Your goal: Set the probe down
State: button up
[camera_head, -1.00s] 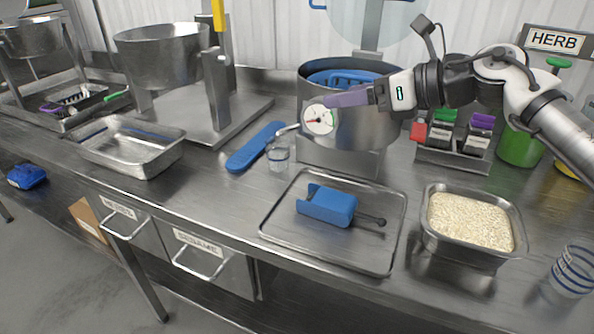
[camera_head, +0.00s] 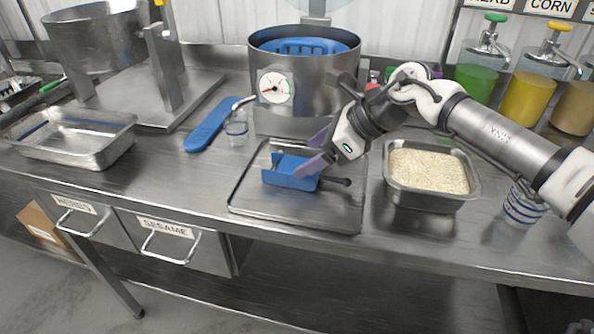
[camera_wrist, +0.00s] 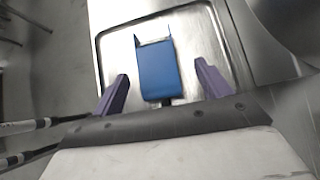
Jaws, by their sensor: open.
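I cannot pick out a probe for certain in either view. My gripper (camera_head: 307,157) is open, its two purple fingers pointing down and left over the metal tray (camera_head: 249,211). A blue scoop (camera_head: 287,172) with a dark handle lies on the tray just below the fingers. In the wrist view the blue scoop (camera_wrist: 156,72) shows between the spread fingers of my gripper (camera_wrist: 162,72), and its handle is mostly hidden by the gripper body. Nothing is seen held. Whether the fingers touch the scoop is unclear.
A steel pot (camera_head: 265,65) with a dial gauge (camera_head: 276,87) stands behind the tray. Left of it are a small glass (camera_head: 237,130) and a blue paddle (camera_head: 211,127). A rice pan (camera_head: 425,200) is right of the tray, under my arm. An empty pan (camera_head: 75,158) stands far left.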

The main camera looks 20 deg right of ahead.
aim_at(297, 166)
jog(key=x, duration=0.3)
jog(key=p+x, duration=0.1)
jog(key=x, duration=0.1)
jog(key=shift+s+f, duration=0.2)
jog(key=shift+s, duration=0.15)
jog(key=c, duration=1.2)
jog(key=shift+r, duration=0.1)
